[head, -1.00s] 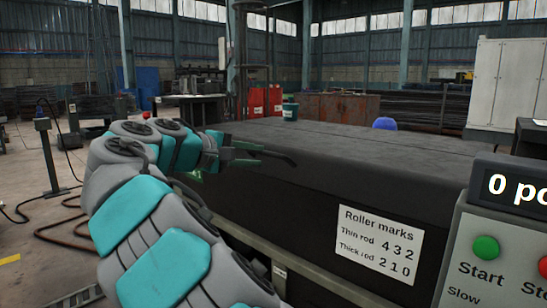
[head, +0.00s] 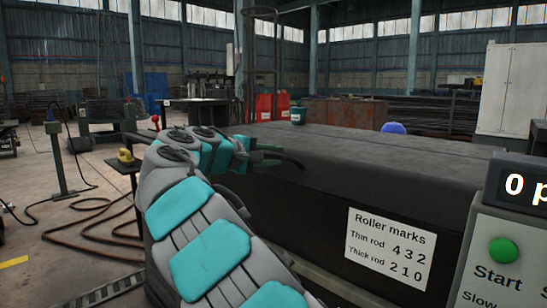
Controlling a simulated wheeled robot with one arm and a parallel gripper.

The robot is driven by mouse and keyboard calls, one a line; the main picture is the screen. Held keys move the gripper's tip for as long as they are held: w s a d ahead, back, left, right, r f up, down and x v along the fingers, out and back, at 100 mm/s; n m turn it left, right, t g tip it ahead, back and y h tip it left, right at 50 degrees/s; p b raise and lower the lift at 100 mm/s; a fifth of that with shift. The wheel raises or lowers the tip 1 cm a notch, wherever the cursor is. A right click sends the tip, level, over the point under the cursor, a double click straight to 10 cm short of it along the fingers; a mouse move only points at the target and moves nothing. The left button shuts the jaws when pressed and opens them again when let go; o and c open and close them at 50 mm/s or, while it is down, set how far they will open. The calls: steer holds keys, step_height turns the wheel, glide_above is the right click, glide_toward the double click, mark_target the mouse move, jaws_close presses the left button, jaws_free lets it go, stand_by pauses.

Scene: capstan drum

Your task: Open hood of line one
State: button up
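The hood of line one appears to be the long dark grey cover (head: 370,150), lying flat-topped and closed across the middle of the head view. A white "Roller marks" label (head: 390,249) is on its front face. My gripper (head: 285,159) is at the hood's left end, with dark fingers pointing right along its near top edge. I cannot tell whether the fingers touch the hood or how far apart they are. My arm hides the hood's lower left part. No handle on the hood can be made out.
A control panel (head: 503,275) with a green Start button stands at the right edge. A small stand with a yellow item (head: 126,157) and a red knob (head: 155,118) are left of my arm. A hose (head: 75,240) lies on the floor at left.

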steer(key=shift+c, duration=0.4)
jaws_close()
stand_by(0.9)
